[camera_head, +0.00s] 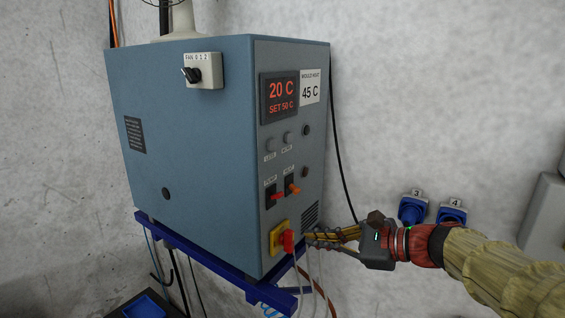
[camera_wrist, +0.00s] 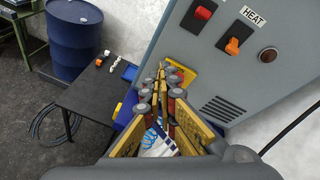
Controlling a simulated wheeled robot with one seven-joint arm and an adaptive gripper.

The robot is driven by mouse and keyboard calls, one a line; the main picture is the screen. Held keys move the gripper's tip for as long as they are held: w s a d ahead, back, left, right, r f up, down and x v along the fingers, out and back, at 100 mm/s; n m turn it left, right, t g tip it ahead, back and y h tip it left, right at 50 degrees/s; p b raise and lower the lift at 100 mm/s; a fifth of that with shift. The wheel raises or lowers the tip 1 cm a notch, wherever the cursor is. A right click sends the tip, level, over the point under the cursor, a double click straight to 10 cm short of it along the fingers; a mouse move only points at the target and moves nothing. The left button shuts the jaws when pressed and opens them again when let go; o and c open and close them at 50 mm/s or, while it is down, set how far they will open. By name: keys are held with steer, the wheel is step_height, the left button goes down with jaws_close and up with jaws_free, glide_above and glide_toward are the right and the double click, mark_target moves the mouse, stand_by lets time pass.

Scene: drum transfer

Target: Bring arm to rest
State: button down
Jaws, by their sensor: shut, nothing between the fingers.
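My gripper (camera_head: 310,237) is shut and empty, reaching in from the right at the lower front of the blue-grey control cabinet (camera_head: 190,130). Its fingertips are close beside the red switch (camera_head: 287,240) on its yellow plate (camera_head: 277,238); I cannot tell whether they touch it. In the wrist view the fingers (camera_wrist: 160,72) converge just left of the yellow plate (camera_wrist: 187,74), hiding part of the red switch. My arm, in a tan sleeve, extends to the right edge of the head view.
The cabinet's display (camera_head: 280,97) reads 20 C, SET 50 C. The cabinet stands on a blue frame (camera_head: 205,255). Blue sockets (camera_head: 412,209) are on the wall near my wrist. Cables hang below the cabinet. A blue drum (camera_wrist: 75,38) and dark table (camera_wrist: 98,98) stand left in the wrist view.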

steer(key=s+d+f+n+h+b, duration=0.3)
steer(key=s+f+n+b, duration=0.3)
steer(key=f+b, duration=0.5)
steer(key=s+d+f+n+g+h+b, duration=0.1)
steer(key=s+d+f+n+h+b, duration=0.3)
steer(key=s+f+b, duration=0.7)
steer(key=s+d+f+n+g+h+b, duration=0.1)
steer(key=s+d+f+n+h+b, duration=0.2)
steer(key=s+f+n+b, duration=0.6)
step_height(320, 180, down, 17)
steer(key=h+b, duration=0.1)
steer(key=b, duration=0.2)
steer(key=shift+d+h, duration=0.15)
steer(key=shift+h, duration=0.25)
